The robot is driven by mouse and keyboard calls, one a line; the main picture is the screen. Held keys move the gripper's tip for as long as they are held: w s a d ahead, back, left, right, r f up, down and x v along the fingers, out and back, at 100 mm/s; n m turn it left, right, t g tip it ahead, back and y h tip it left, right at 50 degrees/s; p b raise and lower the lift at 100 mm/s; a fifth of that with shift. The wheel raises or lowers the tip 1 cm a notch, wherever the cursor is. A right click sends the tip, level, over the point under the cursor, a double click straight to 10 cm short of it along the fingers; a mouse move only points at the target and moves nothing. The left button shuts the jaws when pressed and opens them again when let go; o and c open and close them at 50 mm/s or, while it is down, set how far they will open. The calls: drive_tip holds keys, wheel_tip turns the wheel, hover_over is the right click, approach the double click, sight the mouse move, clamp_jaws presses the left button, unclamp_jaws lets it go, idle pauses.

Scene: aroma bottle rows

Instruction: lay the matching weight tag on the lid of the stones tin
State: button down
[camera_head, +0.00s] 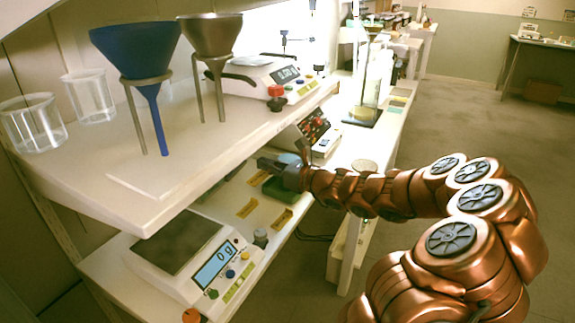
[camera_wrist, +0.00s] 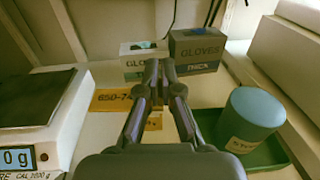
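A yellow tag (camera_wrist: 110,100) reading roughly "650-7" lies on the bench left of my fingers. Another yellow tag (camera_wrist: 153,121) is partly hidden beneath them. The head view shows yellow tags lying on the bench, including one at the left (camera_head: 248,207) and one at the right (camera_head: 283,216). My gripper (camera_wrist: 160,68) has its fingertips together above the bench, left of the tin, with nothing visible between them. The head view shows my gripper (camera_head: 266,163) under the upper shelf.
A scale (camera_head: 190,245) reading 0 g stands at the front left of the bench. Glove boxes (camera_wrist: 195,52) stand at the back. The upper shelf (camera_head: 150,190) overhangs the bench and carries funnels (camera_head: 135,50), beakers (camera_head: 35,122) and another scale (camera_head: 265,72).

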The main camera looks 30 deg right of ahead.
drive_tip(key=s+d+r+m+t+h+b, duration=0.1)
drive_tip(key=s+d+r+m+h+b, duration=0.25)
drive_tip(key=s+d+h, duration=0.35)
drive_tip(key=shift+m+y, duration=0.35)
drive_tip(key=shift+y, duration=0.35)
drive_tip(key=w+d, duration=0.2)
drive_tip(key=w, duration=0.2)
drive_tip(key=w+d+f, duration=0.1)
drive_tip(key=w+d, duration=0.2)
drive_tip(key=w, duration=0.2)
drive_tip(key=w+d+f+p, duration=0.1)
drive_tip(key=w+d, duration=0.1)
drive_tip(key=w, duration=0.3)
drive_tip(key=shift+w+d+f, duration=0.1)
drive_tip(key=shift+d+f, duration=0.15)
drive_tip(key=shift+f+b, duration=0.6)
drive_tip(key=shift+f, duration=1.15)
drive_tip(key=shift+f, duration=0.15)
drive_tip(key=c, duration=1.3)
unclamp_jaws()
drive_tip(key=s, duration=0.4)
drive_tip(key=s+r+p, duration=0.1)
drive_tip(key=s, duration=0.3)
drive_tip(key=s+d, duration=0.1)
drive_tip(key=s, duration=0.3)
drive_tip(key=shift+d+r+p, duration=0.1)
drive_tip(key=shift+r+p, duration=0.1)
drive_tip(key=shift+p, duration=0.15)
